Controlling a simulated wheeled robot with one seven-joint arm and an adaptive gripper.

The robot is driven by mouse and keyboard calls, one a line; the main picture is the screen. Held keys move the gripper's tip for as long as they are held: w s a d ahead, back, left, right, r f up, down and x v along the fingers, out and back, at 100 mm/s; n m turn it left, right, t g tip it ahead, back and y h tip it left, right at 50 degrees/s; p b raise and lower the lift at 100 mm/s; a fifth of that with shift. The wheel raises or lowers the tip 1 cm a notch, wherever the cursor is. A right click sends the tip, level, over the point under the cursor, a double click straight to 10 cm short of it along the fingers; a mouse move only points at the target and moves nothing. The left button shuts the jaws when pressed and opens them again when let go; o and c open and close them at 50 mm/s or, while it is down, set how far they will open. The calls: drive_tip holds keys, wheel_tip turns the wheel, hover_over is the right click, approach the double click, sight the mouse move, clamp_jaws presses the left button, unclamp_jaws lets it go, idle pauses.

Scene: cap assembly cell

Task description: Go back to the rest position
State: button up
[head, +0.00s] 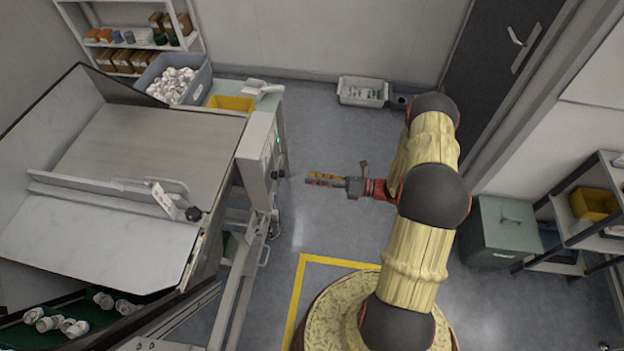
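My gripper (312,179) is at the end of my arm, which is covered in a yellow sleeve with dark joints. It points left over open floor, a short way right of the machine's grey control box (262,160). Nothing shows between or beyond its fingers. The fingers are small and seen from above, so I cannot tell whether they are open or shut.
The machine's sloped metal table (110,235) fills the left. A blue bin (190,92) of white parts and a yellow tray (232,103) stand behind it. A grey bin (362,92) sits by the back wall. A green box (503,232) and shelf (588,235) are right. The middle floor is clear.

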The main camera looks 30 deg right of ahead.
idle(0.3)
drive_tip(key=s+a+f+n+g, duration=0.35)
drive_tip(key=s+n+g, duration=0.2)
drive_tip(key=s, duration=0.25)
drive_tip(key=s+a+r+n+g+h, duration=0.2)
drive_tip(key=s+r+n+g+h, duration=0.1)
drive_tip(key=s+r+n+g, duration=0.55)
drive_tip(key=s+d+r+n+t+h, duration=0.1)
drive_tip(key=s+r+n+h, duration=0.1)
drive_tip(key=r+n+h, duration=0.45)
drive_tip(key=s+d+r+n+t+h, duration=0.1)
drive_tip(key=s+r+n+h, duration=0.15)
drive_tip(key=r+n, duration=0.65)
drive_tip(key=s+a+r+n+t+h, duration=0.1)
drive_tip(key=a+r+n+t, duration=0.1)
drive_tip(key=r, duration=0.7)
drive_tip(key=s+a+r+n+t+h, duration=0.1)
drive_tip(key=a+r+n+t, duration=0.2)
drive_tip(key=r, duration=0.6)
drive_tip(key=shift+s+a+t+h, duration=0.3)
drive_tip(key=shift+a+t, duration=0.35)
drive_tip(key=shift+t, duration=0.35)
